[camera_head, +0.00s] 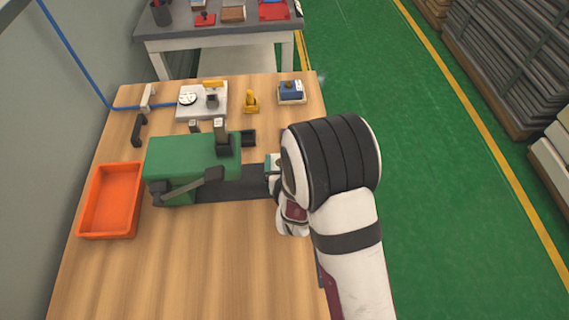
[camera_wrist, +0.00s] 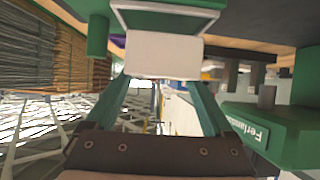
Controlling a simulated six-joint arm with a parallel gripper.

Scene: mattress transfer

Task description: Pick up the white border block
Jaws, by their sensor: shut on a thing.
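In the wrist view, a white block (camera_wrist: 164,56) sits between the two green fingers of my gripper (camera_wrist: 163,82). The fingers are shut on its sides near the tips. A green-edged part (camera_wrist: 165,20) is right behind the block; I cannot tell whether they touch. In the head view my gripper (camera_head: 273,172) is at the right end of the green machine (camera_head: 190,158), mostly hidden by my wrist. The block cannot be made out in that view.
An orange tray (camera_head: 83,210) lies left on the wooden table (camera_head: 190,270). Behind the machine are a pale plate with parts (camera_head: 190,112), a yellow piece (camera_head: 251,102), a blue box (camera_head: 291,91) and a black handle (camera_head: 138,130). The table's front is clear.

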